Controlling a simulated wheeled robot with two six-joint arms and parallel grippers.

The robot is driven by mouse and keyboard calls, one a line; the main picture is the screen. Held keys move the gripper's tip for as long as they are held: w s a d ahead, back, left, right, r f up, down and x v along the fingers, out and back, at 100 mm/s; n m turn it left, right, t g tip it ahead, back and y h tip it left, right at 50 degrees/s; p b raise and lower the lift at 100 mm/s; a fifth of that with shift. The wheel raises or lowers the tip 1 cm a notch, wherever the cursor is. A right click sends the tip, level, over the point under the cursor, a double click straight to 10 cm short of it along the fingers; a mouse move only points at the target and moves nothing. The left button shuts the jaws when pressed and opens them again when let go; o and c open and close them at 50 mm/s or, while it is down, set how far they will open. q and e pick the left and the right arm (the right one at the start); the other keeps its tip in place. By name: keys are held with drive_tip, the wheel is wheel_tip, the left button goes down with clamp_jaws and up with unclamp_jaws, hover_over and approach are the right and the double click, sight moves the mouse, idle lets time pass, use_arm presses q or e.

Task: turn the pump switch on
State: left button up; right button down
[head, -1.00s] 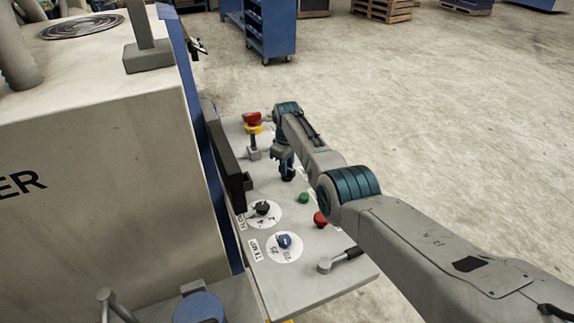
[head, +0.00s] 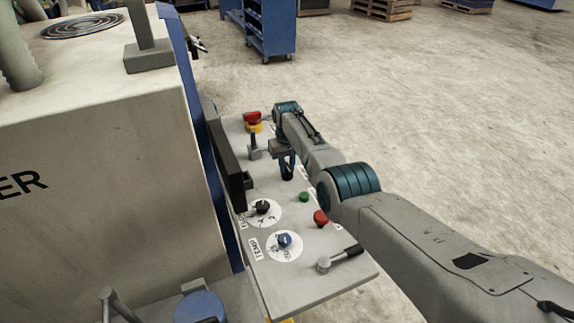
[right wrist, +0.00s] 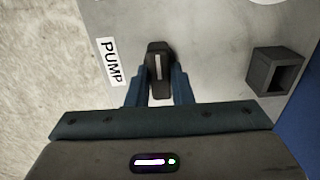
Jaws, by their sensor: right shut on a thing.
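The pump switch (right wrist: 159,68) is a black rotary knob with a white pointer line. In the right wrist view it stands beside a white "PUMP" label (right wrist: 109,62), its line running nearly up and down the picture. My right gripper (right wrist: 159,80) is shut on the knob, one blue finger on each side. In the head view the right gripper (head: 287,168) reaches down onto the control panel (head: 310,285), hiding most of the knob. My left gripper is not in view.
A large machine (head: 95,130) stands left.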

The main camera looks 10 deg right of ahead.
sight(287, 166)
drive_tip(key=shift+r, duration=0.1)
drive_tip(key=c, duration=1.3)
unclamp_jaws()
wheel_tip(287, 166, up, 11)
drive_tip(key=shift+f+b, duration=0.15)
drive_tip(key=shift+b, duration=0.8)
